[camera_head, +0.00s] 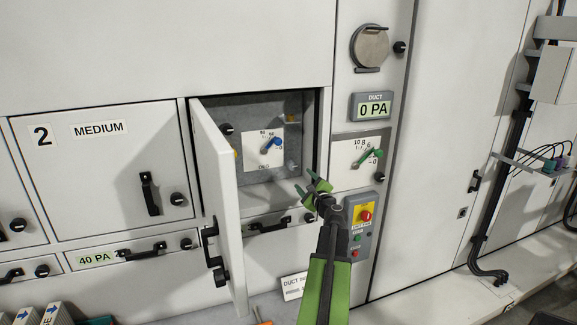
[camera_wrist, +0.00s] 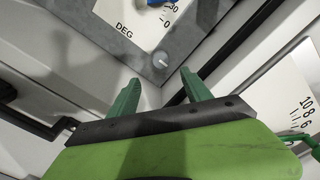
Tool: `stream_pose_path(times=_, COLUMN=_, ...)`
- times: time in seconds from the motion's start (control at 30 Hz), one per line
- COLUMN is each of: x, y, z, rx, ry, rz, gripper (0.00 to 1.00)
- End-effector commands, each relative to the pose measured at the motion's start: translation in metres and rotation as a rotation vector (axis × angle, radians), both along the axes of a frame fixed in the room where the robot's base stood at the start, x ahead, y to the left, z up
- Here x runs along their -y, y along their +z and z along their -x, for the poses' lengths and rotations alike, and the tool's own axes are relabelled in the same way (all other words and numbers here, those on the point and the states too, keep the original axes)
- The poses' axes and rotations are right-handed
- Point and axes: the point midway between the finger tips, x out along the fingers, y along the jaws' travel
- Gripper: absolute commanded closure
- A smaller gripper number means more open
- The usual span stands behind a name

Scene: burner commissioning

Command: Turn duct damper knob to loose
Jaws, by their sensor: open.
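A white dial plate (camera_head: 352,150) marked 10 to 0 has a green pointer handle (camera_head: 372,158); a small black knob (camera_head: 379,176) sits at its lower right. Another black knob (camera_head: 400,48) sits beside a round duct cover (camera_head: 372,48). I cannot tell which knob is the damper's; no "loose" mark is readable. My gripper (camera_head: 306,180) is open and empty, at the lower right of the open compartment, left of the scale dial. The scale's green handle (camera_wrist: 302,142) shows at right.
The compartment holds a DEG dial (camera_head: 263,148) with a blue pointer. Its door (camera_head: 222,190) swings outward at left. A "0 PA" display (camera_head: 373,108) is above the scale. A red button panel (camera_head: 361,225) lies below it. A partly hidden duct card (camera_head: 293,287) is lower down.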

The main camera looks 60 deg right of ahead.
Motion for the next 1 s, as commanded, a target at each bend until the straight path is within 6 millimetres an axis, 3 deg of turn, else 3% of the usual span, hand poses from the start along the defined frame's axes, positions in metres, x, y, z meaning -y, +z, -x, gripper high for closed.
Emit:
stream_pose_path(times=0.2, x=0.037, y=0.000, z=-0.048, rx=0.000, ry=0.001, rz=0.000, gripper=0.43)
stream_pose_path(times=0.5, x=0.074, y=0.000, z=-0.106, rx=0.000, ry=0.006, rz=0.000, gripper=0.43)
stream_pose_path(times=0.7, x=0.084, y=0.000, z=-0.121, rx=0.000, ry=0.005, rz=0.000, gripper=0.43)
stream_pose_path(times=1.0, x=0.084, y=0.000, z=-0.122, rx=0.000, ry=0.006, rz=0.000, gripper=0.44)
